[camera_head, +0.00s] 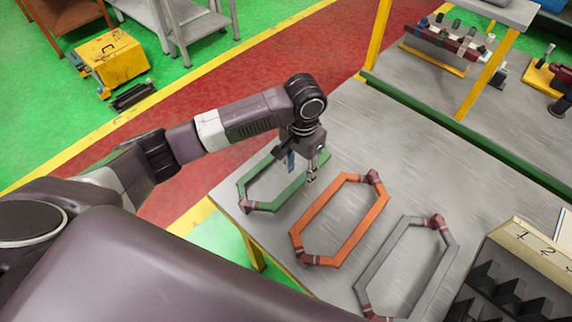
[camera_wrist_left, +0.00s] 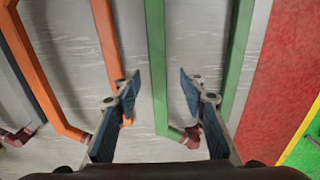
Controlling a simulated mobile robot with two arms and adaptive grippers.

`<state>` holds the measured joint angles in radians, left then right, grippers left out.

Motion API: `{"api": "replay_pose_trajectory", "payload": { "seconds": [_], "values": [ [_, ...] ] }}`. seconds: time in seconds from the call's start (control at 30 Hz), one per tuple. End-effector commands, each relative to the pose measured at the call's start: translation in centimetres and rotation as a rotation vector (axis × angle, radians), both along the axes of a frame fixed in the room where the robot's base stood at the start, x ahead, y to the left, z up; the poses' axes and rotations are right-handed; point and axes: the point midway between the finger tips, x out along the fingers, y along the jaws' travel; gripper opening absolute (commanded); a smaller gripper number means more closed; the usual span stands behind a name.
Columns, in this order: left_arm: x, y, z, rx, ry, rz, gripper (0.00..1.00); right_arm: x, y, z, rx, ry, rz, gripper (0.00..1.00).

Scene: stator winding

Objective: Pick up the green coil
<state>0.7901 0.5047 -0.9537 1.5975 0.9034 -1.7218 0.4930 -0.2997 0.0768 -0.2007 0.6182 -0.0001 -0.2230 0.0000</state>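The green coil (camera_head: 285,197) is a long six-sided loop with dark red ends, lying flat on the grey metal table (camera_head: 400,150) near its left edge. It also shows in the left wrist view (camera_wrist_left: 155,60). My left gripper (camera_head: 302,172) is over the coil's right side in the head view. In the wrist view the left gripper (camera_wrist_left: 158,92) is open, its two blue-padded fingers apart, with one long green side running between them. The other green side passes just beyond the right finger. I cannot tell the fingers' exact height. My right gripper is not in view.
An orange coil (camera_head: 322,204) lies right beside the green one, close to the left finger in the wrist view. A grey coil (camera_head: 380,253) lies further right. A box with black slots (camera_head: 545,243) stands at the right. Bare table lies behind the coils.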

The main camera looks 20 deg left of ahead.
Motion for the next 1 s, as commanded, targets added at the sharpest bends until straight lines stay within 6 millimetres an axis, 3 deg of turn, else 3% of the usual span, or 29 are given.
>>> {"api": "replay_pose_trajectory", "payload": {
  "seconds": [0.1, 0.27, 0.4, 0.63, 1.0],
  "values": [
    [0.1, -0.2, -1.2, 0.000, 0.003, 0.001, 0.38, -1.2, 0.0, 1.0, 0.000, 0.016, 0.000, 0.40],
    [0.4, -0.4, -3.7, 0.001, 0.003, 0.001, 0.38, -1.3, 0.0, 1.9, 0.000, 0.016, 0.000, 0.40],
    [0.4, -0.4, -5.0, 0.001, 0.000, 0.001, 0.38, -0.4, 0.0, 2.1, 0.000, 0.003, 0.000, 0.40],
    [0.5, -0.3, -5.3, 0.001, -0.001, 0.000, 0.38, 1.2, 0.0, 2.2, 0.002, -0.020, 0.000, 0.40],
    [0.5, -0.3, -5.3, 0.001, -0.001, 0.000, 0.00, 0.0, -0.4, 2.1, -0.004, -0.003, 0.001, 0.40]
  ]
}}
